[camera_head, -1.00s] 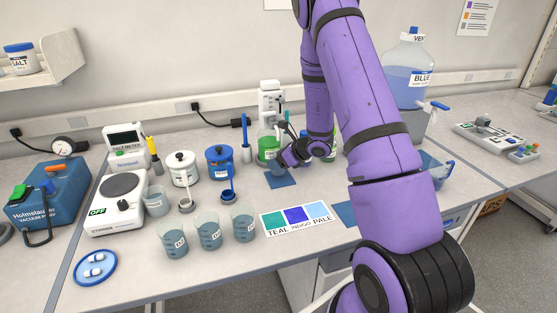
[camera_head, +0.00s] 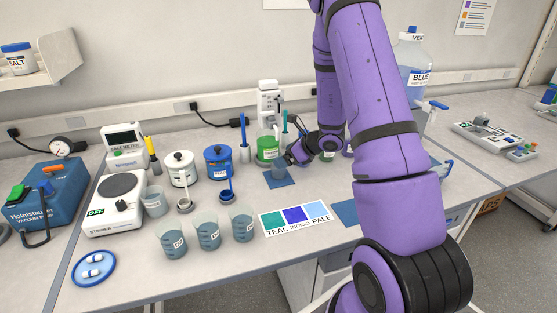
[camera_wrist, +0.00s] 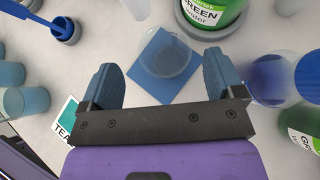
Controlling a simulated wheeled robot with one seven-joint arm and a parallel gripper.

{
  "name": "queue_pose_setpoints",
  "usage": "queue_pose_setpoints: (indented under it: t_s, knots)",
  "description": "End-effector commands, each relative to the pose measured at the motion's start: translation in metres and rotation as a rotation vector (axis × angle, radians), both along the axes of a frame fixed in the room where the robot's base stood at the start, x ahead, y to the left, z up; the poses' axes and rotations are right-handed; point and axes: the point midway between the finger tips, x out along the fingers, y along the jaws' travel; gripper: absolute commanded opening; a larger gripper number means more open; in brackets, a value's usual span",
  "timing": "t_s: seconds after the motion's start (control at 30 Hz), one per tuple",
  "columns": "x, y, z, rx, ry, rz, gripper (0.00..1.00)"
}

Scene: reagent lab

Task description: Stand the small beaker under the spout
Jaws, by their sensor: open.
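A small clear beaker (camera_wrist: 166,58) stands upright on a blue square mat (camera_wrist: 147,84). In the head view the beaker (camera_head: 278,170) is on the same mat (camera_head: 284,182), just left of my gripper (camera_head: 287,160). In the wrist view my gripper (camera_wrist: 161,62) is open, its blue-grey fingers on either side of the beaker, with visible gaps. A large carboy of blue liquid (camera_head: 405,82) stands at the right; its spout with a blue tap (camera_head: 437,105) shows beside my arm. My arm hides part of the bench below the carboy.
A green-water container (camera_head: 267,148) stands just behind the mat. A blue-filled vessel (camera_wrist: 270,78) and a green-labelled bottle (camera_wrist: 304,128) stand to its right. Several DS beakers (camera_head: 208,233) and a colour card (camera_head: 296,217) are in front. Another blue mat (camera_head: 345,212) lies bare at the right.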

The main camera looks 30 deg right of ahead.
Motion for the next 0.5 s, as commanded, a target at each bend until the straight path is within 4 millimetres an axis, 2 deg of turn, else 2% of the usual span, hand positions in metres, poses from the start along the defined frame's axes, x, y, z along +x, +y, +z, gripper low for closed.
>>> queue_pose_setpoints:
  t_s: [0.2,0.5]
  knots:
    - [-0.030,-0.018,0.029,-0.001,-0.006,-0.003,0.87]
    - [-0.051,-0.029,0.049,0.000,-0.008,0.002,0.87]
